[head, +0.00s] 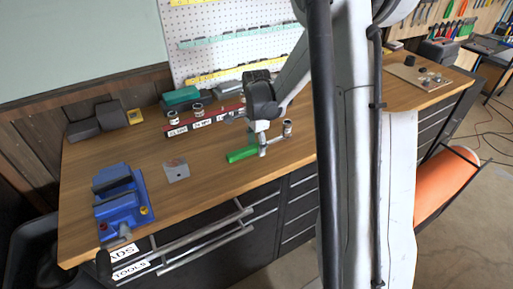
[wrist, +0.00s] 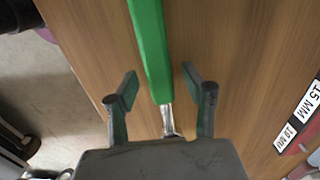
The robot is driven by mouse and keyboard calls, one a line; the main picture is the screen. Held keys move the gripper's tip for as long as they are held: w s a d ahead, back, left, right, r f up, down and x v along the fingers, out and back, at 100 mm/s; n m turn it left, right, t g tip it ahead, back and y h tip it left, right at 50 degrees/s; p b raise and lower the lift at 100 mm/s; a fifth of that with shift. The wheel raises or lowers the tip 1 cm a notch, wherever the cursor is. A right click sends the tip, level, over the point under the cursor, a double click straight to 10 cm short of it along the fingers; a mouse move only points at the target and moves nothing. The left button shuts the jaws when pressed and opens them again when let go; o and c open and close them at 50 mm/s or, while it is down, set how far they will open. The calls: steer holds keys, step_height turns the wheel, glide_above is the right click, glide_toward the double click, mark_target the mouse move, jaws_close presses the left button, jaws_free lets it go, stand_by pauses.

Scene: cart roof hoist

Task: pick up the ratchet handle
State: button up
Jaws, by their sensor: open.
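The ratchet handle has a green grip (head: 241,154) and a silver metal shaft, and lies on the wooden workbench. My gripper (head: 262,146) is over it, pointing down, near where the grip meets the shaft. In the wrist view the green grip (wrist: 151,45) runs from the top edge down between the two fingers of my gripper (wrist: 160,82). The silver shaft (wrist: 168,118) continues below it toward the palm, which hides the far end. The fingers are open, one on each side, with gaps to the handle. I cannot tell the exact height between them.
A red rail (head: 205,122) with white size labels and sockets stands behind on the bench (head: 110,160). A socket (head: 287,128) stands right of my gripper. A blue vise (head: 122,203) and a metal plate (head: 176,170) are on the left. The bench's front edge is close.

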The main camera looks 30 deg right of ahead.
steer(key=shift+c, duration=0.4)
jaws_close()
